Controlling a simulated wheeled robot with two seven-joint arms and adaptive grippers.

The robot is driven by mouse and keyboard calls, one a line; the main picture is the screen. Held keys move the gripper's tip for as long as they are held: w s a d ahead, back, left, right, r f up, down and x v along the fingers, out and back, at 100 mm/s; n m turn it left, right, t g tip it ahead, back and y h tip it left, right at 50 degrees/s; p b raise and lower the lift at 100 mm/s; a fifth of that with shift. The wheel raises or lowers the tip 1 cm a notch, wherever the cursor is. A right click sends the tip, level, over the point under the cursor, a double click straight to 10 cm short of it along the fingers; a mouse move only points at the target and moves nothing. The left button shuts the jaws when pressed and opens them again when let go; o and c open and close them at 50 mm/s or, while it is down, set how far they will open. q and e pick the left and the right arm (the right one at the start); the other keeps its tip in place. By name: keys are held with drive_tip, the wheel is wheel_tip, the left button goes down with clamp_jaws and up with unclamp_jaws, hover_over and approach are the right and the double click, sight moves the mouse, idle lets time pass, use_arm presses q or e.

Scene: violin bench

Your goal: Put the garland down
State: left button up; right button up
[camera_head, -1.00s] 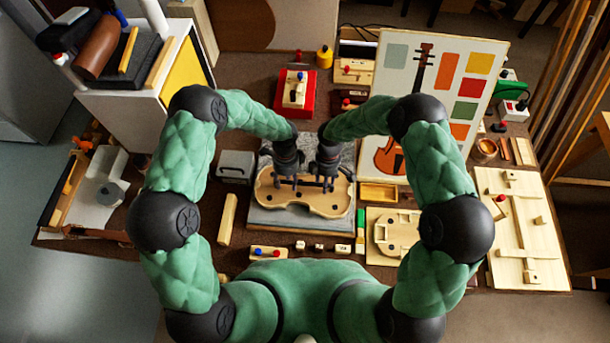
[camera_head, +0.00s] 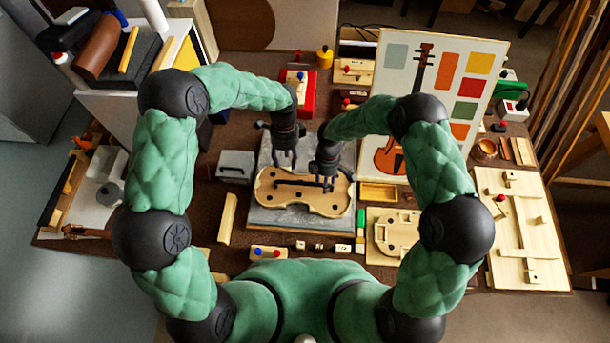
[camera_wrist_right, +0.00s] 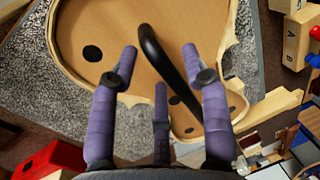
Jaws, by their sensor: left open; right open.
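The garland (camera_head: 325,205), a pale wooden violin-shaped frame, lies flat on a grey slab (camera_head: 262,219) in the middle of the bench. A dark bar (camera_head: 288,183) runs lengthwise over its middle; in the right wrist view it is a black curved rod (camera_wrist_right: 160,52). My left gripper (camera_head: 278,152) is open and empty, beyond the garland's upper left edge. My right gripper (camera_head: 328,183) is over the garland's right half. In the right wrist view, its purple fingers (camera_wrist_right: 160,62) are spread apart above the garland (camera_wrist_right: 92,22), with the rod showing between them.
A grey box (camera_head: 236,166) stands left of the slab and a wooden tray (camera_head: 379,193) right of it. A picture board (camera_head: 400,65) rises behind my right arm. A wooden jig (camera_head: 390,232) lies right of the slab. A red block (camera_wrist_right: 45,160) shows in the right wrist view.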

wheel_tip(320, 180, up, 12)
drive_tip(key=w, duration=0.2)
drive_tip(key=shift+w+f, duration=0.15)
drive_tip(key=shift+w, duration=0.05)
idle(0.6)
